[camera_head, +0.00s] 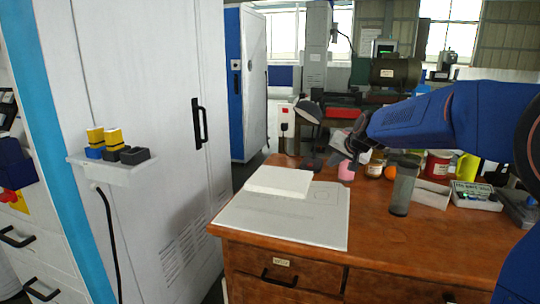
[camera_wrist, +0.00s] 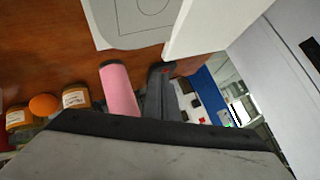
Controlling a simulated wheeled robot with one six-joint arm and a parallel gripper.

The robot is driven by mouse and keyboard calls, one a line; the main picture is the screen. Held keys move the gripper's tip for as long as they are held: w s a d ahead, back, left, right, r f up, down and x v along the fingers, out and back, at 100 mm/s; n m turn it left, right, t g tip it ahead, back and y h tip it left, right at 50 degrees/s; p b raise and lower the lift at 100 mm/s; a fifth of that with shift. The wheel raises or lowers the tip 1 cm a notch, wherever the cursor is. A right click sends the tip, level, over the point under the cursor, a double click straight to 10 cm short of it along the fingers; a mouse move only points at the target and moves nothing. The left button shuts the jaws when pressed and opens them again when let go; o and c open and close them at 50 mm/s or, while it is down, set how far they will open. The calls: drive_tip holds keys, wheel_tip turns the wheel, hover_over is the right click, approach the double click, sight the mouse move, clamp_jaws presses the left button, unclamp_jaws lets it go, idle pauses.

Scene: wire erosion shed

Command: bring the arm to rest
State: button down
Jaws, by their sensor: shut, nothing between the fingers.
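My blue arm (camera_head: 425,115) reaches in from the right over the wooden desk. My gripper (camera_head: 318,162) is shut and empty, pointing left above the desk, close to a pink cylinder (camera_head: 346,170). In the wrist view the dark fingers of my gripper (camera_wrist: 160,75) show beside the pink cylinder (camera_wrist: 121,90), with nothing seen between them. I cannot tell whether finger and cylinder touch.
The desk (camera_head: 390,245) carries a white sheet with printed outlines (camera_head: 290,228) and a white block (camera_head: 278,181). A grey-green tumbler (camera_head: 402,190), jars, an orange ball (camera_head: 390,173) and a small box (camera_head: 476,197) crowd the right. A white cabinet (camera_head: 150,215) stands left.

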drive_tip(key=s+d+f+n+g, duration=0.2)
drive_tip(key=s+n, duration=0.1)
drive_tip(key=s, duration=2.1)
drive_tip(key=s+d+f+g+h, duration=0.1)
drive_tip(key=s+f, duration=0.2)
drive_tip(key=s, duration=0.5)
drive_tip(key=s+d+f+n+g, duration=0.1)
drive_tip(key=s+f, duration=0.3)
drive_tip(key=s, duration=0.5)
drive_tip(key=s+d+f+h, duration=0.1)
drive_tip(key=s+f, duration=0.3)
drive_tip(key=s, duration=0.4)
drive_tip(key=shift+s+d+g+h, duration=0.3)
drive_tip(key=shift+d+g, duration=0.1)
drive_tip(key=shift+d, duration=0.35)
